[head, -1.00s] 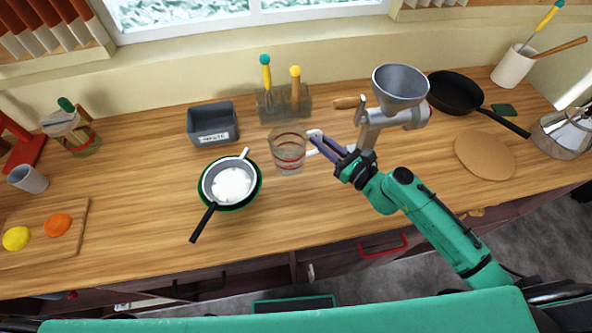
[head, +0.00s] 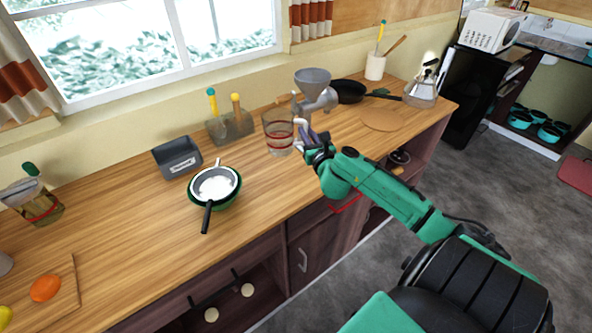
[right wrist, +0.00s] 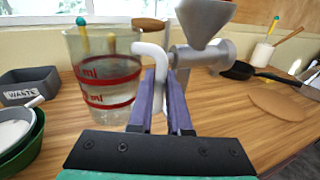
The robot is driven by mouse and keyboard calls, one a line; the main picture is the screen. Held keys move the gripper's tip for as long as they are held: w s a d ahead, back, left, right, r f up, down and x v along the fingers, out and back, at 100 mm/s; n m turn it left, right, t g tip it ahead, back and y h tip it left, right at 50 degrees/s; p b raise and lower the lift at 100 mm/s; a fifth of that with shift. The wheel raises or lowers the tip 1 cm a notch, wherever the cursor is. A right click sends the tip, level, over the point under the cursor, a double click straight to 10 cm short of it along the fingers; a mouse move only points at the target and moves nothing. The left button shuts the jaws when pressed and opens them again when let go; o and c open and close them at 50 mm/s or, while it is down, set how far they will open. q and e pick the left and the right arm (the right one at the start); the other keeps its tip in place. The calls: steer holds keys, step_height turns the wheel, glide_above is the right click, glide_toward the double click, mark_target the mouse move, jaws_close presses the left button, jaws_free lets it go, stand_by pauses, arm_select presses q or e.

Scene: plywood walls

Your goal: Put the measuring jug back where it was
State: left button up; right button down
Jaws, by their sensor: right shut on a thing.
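The measuring jug (head: 277,133) is clear with red bands and a white handle. It is upright over the wooden counter between the sieve bowl and the grinder; I cannot tell whether its base touches the wood. My right gripper (head: 309,138) comes from the right and is shut on the jug's handle. In the right wrist view the jug (right wrist: 103,78) is left of the purple fingers (right wrist: 155,95), which are closed on the white handle (right wrist: 153,68). My left gripper is not in view.
A metal grinder (head: 313,88) stands close behind the jug. A utensil block (head: 230,127), grey waste bin (head: 178,157) and sieve on a green bowl (head: 215,185) are to the left. A cork mat (head: 382,117) and black pan (head: 348,91) are to the right.

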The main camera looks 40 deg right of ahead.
steer(key=f+b, duration=0.1)
steer(key=f, duration=0.2)
steer(key=f+b, duration=0.1)
steer(key=f, duration=0.3)
steer(key=a+f+b, duration=0.1)
steer(key=f, duration=0.3)
steer(key=shift+s+f+b, duration=0.15)
steer(key=shift+s+b, duration=0.15)
steer(key=shift+b, duration=0.1)
steer(key=shift+w+d, duration=0.1)
steer(key=shift+d, duration=0.05)
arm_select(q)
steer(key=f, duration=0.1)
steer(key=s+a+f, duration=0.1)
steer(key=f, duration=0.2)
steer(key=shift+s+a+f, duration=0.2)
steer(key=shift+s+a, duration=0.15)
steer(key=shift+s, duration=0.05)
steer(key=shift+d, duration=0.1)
arm_select(e)
steer(key=c, duration=0.9)
jaws_free()
steer(key=shift+f, duration=0.1)
steer(key=shift+o, duration=0.2)
